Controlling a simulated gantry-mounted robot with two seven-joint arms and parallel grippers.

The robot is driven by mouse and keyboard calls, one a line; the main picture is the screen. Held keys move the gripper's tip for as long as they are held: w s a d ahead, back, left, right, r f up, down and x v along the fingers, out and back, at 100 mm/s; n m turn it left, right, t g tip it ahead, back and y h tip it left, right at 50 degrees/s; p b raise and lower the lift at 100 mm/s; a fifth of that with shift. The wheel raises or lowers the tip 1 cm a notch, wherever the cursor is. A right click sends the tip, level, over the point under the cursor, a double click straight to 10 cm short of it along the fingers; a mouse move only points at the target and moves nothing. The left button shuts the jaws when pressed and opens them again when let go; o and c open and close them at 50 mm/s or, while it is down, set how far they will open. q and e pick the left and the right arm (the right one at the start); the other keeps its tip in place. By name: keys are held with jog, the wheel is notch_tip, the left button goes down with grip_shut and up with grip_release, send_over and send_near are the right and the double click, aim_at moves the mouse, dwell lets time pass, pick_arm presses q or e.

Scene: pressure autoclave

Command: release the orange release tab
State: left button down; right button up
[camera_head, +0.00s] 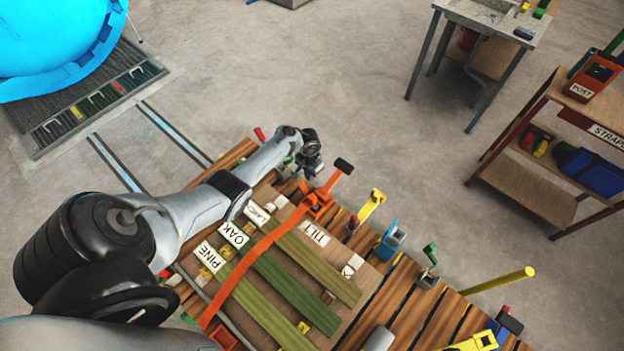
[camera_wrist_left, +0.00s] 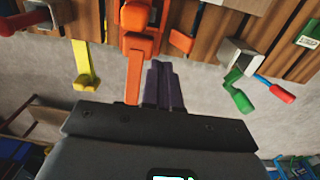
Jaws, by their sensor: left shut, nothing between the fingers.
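An orange ratchet buckle (camera_head: 318,203) sits at the far end of an orange strap (camera_head: 255,255), which crosses the timber boards on a slatted wooden bed. Its lever (camera_head: 334,179) sticks out toward the floor and has a black tip. In the left wrist view the orange ratchet (camera_wrist_left: 140,42) is at the top, with an orange bar (camera_wrist_left: 133,80) below it. I cannot tell which orange piece is the release tab. My left gripper (camera_head: 312,168) is beside the lever; its dark fingers (camera_wrist_left: 160,66) are shut and empty, right of the bar. Contact is unclear. My right gripper is out of view.
A yellow ratchet (camera_head: 370,207), a blue one (camera_head: 391,241) and a green-handled one (camera_head: 430,255) line the bed edge close by. A yellow post (camera_head: 500,280) juts out. A shelf cart (camera_head: 530,180) and a grey table (camera_head: 480,20) stand across open floor.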

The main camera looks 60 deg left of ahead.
pick_arm(q)
jog(key=shift+s+a+r, duration=0.1)
jog(key=shift+a+r, duration=0.05)
jog(key=shift+r, duration=0.4)
jog(key=shift+a+r, duration=0.15)
jog(key=shift+r, duration=0.4)
